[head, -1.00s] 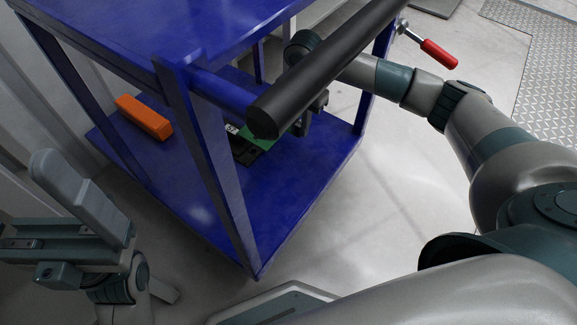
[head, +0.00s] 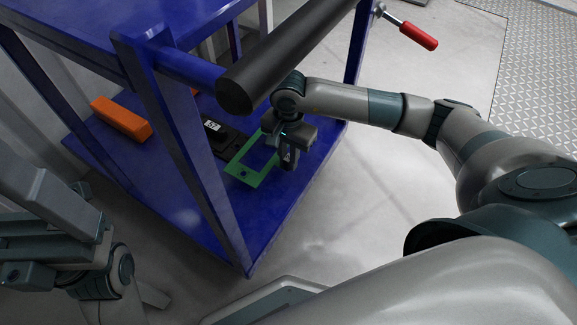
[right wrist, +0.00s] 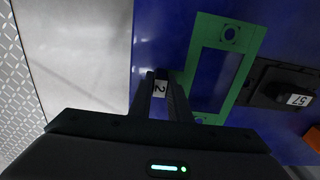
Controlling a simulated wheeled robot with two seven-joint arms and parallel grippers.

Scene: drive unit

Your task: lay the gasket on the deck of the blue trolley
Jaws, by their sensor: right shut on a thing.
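The gasket (head: 247,174) is a flat green rectangular frame with a hole at its end. It is over the lower deck (head: 205,217) of the blue trolley; whether it touches the deck is unclear. My right gripper (head: 288,160) is shut on its side edge.
A dark plate with a black block (head: 214,131) tagged 57 lies beside the gasket. An orange block (head: 120,118) is farther left on the deck. The trolley's black handle (head: 295,55), post (head: 190,150) and top shelf (head: 150,15) hang close by. Deck nearer the front is bare.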

